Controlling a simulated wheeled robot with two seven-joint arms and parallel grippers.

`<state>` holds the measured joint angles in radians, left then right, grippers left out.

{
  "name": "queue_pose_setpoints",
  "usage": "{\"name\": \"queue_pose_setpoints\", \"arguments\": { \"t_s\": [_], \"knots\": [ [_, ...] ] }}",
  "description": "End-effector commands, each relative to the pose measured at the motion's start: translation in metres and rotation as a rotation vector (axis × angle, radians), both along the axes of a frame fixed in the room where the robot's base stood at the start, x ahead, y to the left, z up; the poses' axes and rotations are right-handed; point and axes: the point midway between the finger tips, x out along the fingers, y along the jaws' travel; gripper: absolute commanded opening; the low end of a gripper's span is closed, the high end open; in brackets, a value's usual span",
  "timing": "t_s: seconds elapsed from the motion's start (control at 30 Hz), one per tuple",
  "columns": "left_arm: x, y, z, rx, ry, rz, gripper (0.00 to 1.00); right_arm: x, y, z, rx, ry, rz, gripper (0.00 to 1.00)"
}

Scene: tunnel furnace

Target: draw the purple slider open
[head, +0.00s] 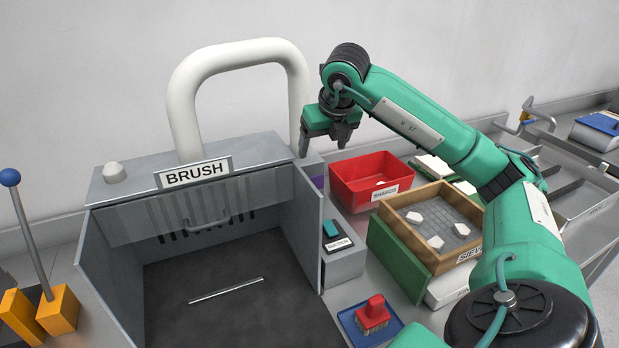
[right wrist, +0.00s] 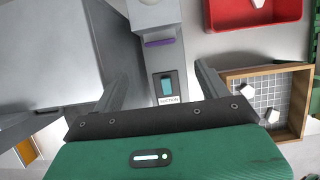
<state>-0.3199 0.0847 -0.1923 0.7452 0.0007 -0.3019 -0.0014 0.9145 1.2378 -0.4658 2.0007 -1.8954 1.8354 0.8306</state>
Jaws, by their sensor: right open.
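The purple slider (head: 318,182) is a small purple piece at the back end of the grey suction box (head: 345,264), beside the brush booth. In the right wrist view the purple slider (right wrist: 160,42) shows as a narrow bar across the box. My right gripper (head: 322,146) hangs above the back of the box with its fingers pointing down. Its jaws (right wrist: 164,70) are apart and empty, and the slider shows between and beyond the fingertips. In the head view the slider is partly hidden by the booth's side wall. My left gripper is not in view.
The brush booth (head: 306,225) stands left of the box, with a thick white pipe (head: 185,100) behind. A teal switch (head: 330,229) sits on the box. A red bin (head: 361,195), a wooden sieve tray (head: 396,233) and a blue tray with a red brush (head: 373,314) lie right.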

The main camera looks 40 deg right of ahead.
Motion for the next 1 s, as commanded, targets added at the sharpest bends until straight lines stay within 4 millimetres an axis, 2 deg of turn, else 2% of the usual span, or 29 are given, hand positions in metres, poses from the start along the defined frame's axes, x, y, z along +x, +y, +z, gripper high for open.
{"name": "queue_pose_setpoints", "arguments": {
  "t_s": [0.5,0.7,1.0],
  "knots": [
    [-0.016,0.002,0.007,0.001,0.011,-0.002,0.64,0.036,-0.012,-0.093,0.000,0.004,0.000,0.76],
    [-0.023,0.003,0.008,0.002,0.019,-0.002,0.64,0.044,-0.014,-0.112,0.001,0.002,0.000,0.76],
    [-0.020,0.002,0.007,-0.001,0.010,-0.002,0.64,0.046,-0.015,-0.117,0.000,0.000,0.001,0.76]
  ]
}}
